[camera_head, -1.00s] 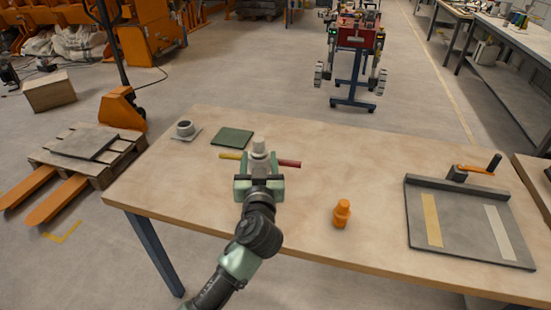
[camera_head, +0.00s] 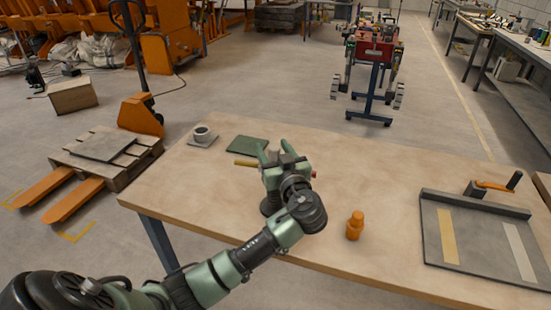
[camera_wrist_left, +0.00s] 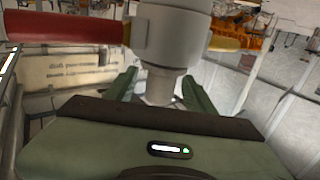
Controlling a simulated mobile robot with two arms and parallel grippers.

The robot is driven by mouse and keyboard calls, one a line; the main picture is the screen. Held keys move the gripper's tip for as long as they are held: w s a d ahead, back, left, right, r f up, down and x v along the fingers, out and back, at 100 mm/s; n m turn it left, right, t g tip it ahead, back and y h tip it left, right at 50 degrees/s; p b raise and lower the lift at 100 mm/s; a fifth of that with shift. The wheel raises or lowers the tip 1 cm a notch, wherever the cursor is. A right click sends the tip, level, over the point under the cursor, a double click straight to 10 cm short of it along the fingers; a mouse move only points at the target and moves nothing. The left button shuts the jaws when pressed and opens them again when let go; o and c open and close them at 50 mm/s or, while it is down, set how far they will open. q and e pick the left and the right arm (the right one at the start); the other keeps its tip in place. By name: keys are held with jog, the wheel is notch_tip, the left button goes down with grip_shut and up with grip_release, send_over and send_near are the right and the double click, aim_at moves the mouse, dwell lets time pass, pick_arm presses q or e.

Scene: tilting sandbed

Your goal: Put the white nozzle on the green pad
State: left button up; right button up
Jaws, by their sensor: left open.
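The white nozzle (camera_wrist_left: 172,38) has a red arm and a yellow arm and fills the top of the left wrist view. In the head view my gripper mostly hides it, and its yellow arm (camera_head: 245,163) sticks out to the left. My left gripper (camera_head: 273,150) is open. Its fingers stand on either side of the nozzle's narrow lower stem in the left wrist view (camera_wrist_left: 158,90); I cannot tell whether they touch it. The green pad (camera_head: 248,145) lies flat on the table just beyond the gripper, with nothing on it. My right gripper is not in view.
A grey cup-like part on a square plate (camera_head: 203,137) is at the back left. A grey board with a handle (camera_head: 482,245) is at the right. The table's middle is clear.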

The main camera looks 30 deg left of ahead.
pick_arm(q)
jog(key=shift+x, duration=1.1)
jog(key=c, duration=1)
grip_shut()
notch_tip(320, 180, up, 20)
jog(key=b, duration=0.1)
jog(key=shift+b, duration=0.4)
